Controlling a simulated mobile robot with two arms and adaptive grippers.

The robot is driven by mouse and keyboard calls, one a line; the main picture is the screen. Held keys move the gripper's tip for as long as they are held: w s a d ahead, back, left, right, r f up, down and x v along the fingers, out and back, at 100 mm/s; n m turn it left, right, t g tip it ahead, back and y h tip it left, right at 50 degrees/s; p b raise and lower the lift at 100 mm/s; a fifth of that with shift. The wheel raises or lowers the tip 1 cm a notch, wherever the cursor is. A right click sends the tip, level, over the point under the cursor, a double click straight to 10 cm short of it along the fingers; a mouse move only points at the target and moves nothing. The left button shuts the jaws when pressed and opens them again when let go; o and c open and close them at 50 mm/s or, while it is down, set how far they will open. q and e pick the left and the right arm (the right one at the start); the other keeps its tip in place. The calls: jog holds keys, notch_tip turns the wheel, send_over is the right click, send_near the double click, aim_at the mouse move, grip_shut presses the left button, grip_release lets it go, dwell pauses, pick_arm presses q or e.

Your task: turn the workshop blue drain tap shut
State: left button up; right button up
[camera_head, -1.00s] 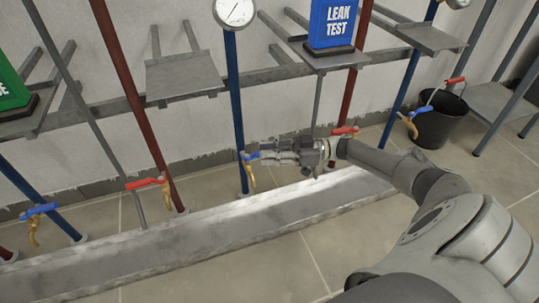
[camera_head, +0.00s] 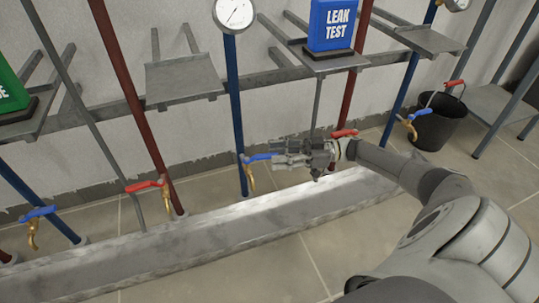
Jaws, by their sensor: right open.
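Three blue-handled drain taps show. The middle blue tap (camera_head: 258,157) is at the foot of a blue pipe (camera_head: 236,100) under a gauge. Its lever points right, crosswise to the pipe, with a brass spout below. My right gripper (camera_head: 279,155) is open, just right of this lever, its fingers pointing left at the lever's end. I cannot tell whether they touch. Another blue tap (camera_head: 38,212) is at the far left, and a third blue tap (camera_head: 421,111) is at the right near the bucket. No label reading workshop shows. My left gripper is out of view.
Red taps sit on red pipes, one at left (camera_head: 147,185) and one behind my right wrist (camera_head: 344,133). A metal trough (camera_head: 190,240) runs along the floor below. A blue LEAK TEST sign (camera_head: 331,24) stands on a shelf above. A black bucket (camera_head: 437,125) stands at right.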

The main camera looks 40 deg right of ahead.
jog(key=v, duration=0.8)
jog(key=shift+d, duration=0.35)
jog(key=shift+s, duration=0.1)
